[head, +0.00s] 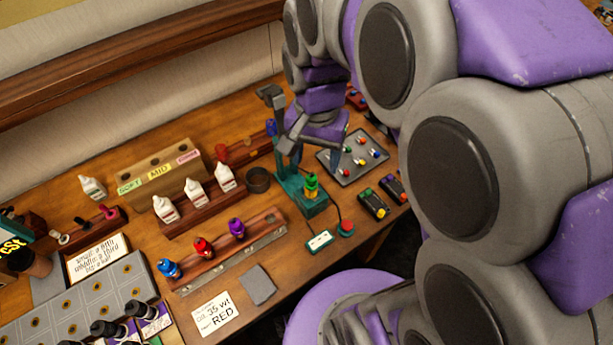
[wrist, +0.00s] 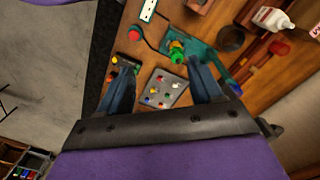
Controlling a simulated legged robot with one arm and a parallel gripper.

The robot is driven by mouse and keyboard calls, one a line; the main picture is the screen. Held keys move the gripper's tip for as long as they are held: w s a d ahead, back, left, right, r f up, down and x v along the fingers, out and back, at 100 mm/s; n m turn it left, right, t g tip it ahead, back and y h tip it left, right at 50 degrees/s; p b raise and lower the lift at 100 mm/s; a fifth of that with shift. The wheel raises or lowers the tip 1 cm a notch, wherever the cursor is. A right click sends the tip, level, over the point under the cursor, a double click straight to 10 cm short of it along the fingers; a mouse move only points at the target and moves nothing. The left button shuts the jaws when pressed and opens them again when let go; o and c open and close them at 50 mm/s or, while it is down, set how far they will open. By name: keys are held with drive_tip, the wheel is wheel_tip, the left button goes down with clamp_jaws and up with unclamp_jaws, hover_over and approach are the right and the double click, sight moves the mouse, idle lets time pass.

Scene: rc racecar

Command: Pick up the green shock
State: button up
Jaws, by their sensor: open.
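The green shock (head: 311,184) stands upright on the teal stand (head: 314,207), with yellow showing below its green top. It also shows in the wrist view (wrist: 176,48), beyond my fingertips and a little right of the middle between them. My gripper (head: 280,122) is open and empty, above the bench near the stand's upright. The gripper is apart from the shock.
A grey tray (head: 338,172) with small coloured parts lies right of the stand. A red button (head: 346,228) sits in front, by a power strip (head: 320,240). Red, blue and purple shocks stand in a wooden rack (head: 218,254). White bottles (head: 196,193) stand behind.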

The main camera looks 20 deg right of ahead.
drive_tip(key=w+d+m, duration=0.1)
drive_tip(key=w+m, duration=0.2)
drive_tip(key=w, duration=0.3)
drive_tip(key=f+b, duration=0.1)
drive_tip(key=f, duration=0.3)
drive_tip(key=f+b, duration=0.1)
drive_tip(key=f, duration=0.3)
drive_tip(key=f+b, duration=0.1)
drive_tip(key=f, duration=0.3)
drive_tip(key=shift+s+d, duration=0.1)
drive_tip(key=shift+s, duration=0.15)
drive_tip(key=shift+w+d+f+b, duration=0.15)
drive_tip(key=shift+f+b, duration=0.25)
drive_tip(key=shift+f, duration=0.95)
drive_tip(key=shift+w+d+f+b, duration=0.1)
drive_tip(key=shift+f+b, duration=0.3)
drive_tip(key=shift+f, duration=0.9)
drive_tip(key=c, duration=1.2)
drive_tip(key=shift+o, duration=0.2)
drive_tip(key=shift+r, duration=0.1)
wheel_tip(320, 180, up, 10)
drive_tip(key=p, duration=0.2)
drive_tip(key=shift+r+p, duration=0.25)
drive_tip(key=shift+p, duration=0.15)
wheel_tip(320, 180, up, 7)
drive_tip(key=p, duration=0.3)
hover_over(311, 177)
drive_tip(key=shift+w+d+r, duration=0.1)
drive_tip(key=shift+w+d, duration=0.05)
drive_tip(key=shift+w, duration=0.15)
